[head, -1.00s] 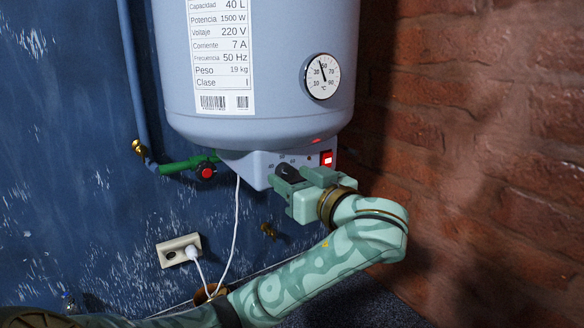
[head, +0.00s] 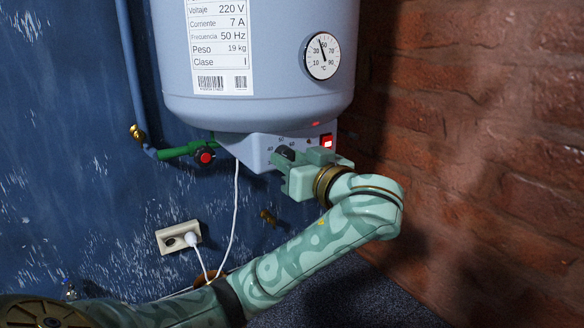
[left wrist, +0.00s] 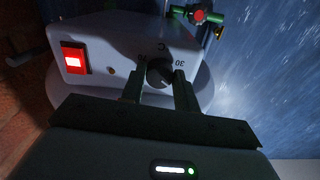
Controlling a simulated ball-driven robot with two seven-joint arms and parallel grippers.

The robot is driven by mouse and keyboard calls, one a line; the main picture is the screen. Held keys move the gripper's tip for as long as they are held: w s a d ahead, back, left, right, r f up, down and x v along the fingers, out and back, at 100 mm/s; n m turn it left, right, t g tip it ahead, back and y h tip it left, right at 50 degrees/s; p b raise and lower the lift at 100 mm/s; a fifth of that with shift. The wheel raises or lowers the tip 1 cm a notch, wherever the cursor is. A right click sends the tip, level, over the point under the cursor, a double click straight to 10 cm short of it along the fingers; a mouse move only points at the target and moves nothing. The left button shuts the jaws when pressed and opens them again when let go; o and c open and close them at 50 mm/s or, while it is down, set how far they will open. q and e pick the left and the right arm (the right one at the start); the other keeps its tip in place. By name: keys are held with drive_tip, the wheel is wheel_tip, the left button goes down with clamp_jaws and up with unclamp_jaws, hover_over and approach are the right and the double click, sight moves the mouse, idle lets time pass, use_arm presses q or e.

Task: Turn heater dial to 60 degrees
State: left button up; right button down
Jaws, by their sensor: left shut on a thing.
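The pale grey water heater (head: 270,115) hangs on the blue wall, with a control panel (head: 255,152) under its tank. The dark heater dial (head: 284,152) is on this panel. My left gripper (head: 286,160) is shut on the dial, and its jaws partly cover it. In the left wrist view the dial (left wrist: 159,74) sits between the two fingertips (left wrist: 158,88). The number 30 shows upside down beside it. The dial's exact setting cannot be read. My right gripper is not in view.
A lit red switch (head: 327,142) sits close to the dial. A round thermometer (head: 322,56) is on the tank. A green pipe with a red valve (head: 204,156) is at left. A white cable runs to a wall socket (head: 178,237). A brick wall (head: 480,150) stands at right.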

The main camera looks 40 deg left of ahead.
use_arm(q)
drive_tip(key=m+b, duration=1.1)
drive_tip(key=m, duration=0.8)
drive_tip(key=shift+s+r, duration=0.1)
drive_tip(key=shift+r, duration=0.05)
drive_tip(key=shift+m, duration=2)
drive_tip(key=o, duration=1)
drive_tip(key=shift+c, duration=0.2)
